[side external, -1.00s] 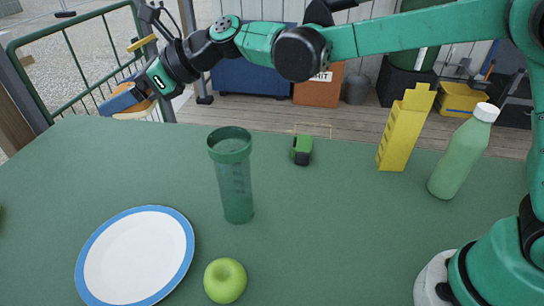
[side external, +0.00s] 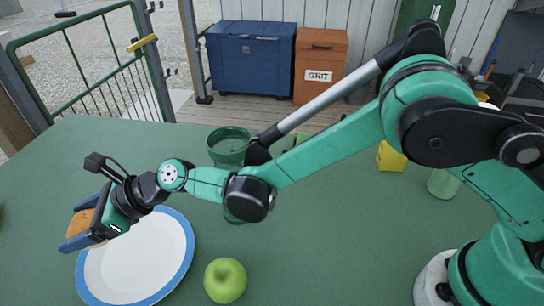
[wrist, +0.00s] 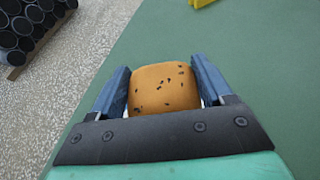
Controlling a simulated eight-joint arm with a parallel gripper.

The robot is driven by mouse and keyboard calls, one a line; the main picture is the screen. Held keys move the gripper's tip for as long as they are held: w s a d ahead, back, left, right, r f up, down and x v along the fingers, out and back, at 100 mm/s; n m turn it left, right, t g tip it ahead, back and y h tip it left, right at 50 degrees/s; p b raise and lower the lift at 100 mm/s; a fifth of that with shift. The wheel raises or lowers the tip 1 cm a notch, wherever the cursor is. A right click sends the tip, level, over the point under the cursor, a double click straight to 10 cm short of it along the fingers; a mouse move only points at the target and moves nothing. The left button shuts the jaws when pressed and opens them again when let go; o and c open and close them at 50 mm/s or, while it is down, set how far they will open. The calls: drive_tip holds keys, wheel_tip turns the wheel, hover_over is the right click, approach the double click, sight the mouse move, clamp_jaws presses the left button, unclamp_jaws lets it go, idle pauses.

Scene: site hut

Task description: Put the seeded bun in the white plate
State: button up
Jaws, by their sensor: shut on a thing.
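The seeded bun (wrist: 163,88) is orange-brown with dark seeds on top. My gripper (wrist: 163,92) is shut on it, with a blue finger on each side in the wrist view. In the side external view the bun (side external: 80,224) shows between the fingers of my gripper (side external: 80,228), at the left. The white plate (side external: 140,262) has a blue rim and lies on the green table. In that view the bun and fingers overlap the plate's upper left edge; I cannot tell how high they are above it. No bun shows on the plate.
A green apple (side external: 225,280) sits right of the plate. A green cup (side external: 229,143) stands behind my arm, partly hidden. The table's left front is fairly clear.

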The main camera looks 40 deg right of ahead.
sight(110, 255)
drive_tip(key=shift+f, duration=2.65)
drive_tip(key=shift+f, duration=0.1)
drive_tip(key=o, duration=1.2)
drive_tip(key=v, duration=0.5)
drive_tip(key=shift+d+r, duration=0.15)
drive_tip(key=shift+r, duration=0.1)
wheel_tip(110, 255, up, 7)
drive_tip(key=shift+f, duration=0.1)
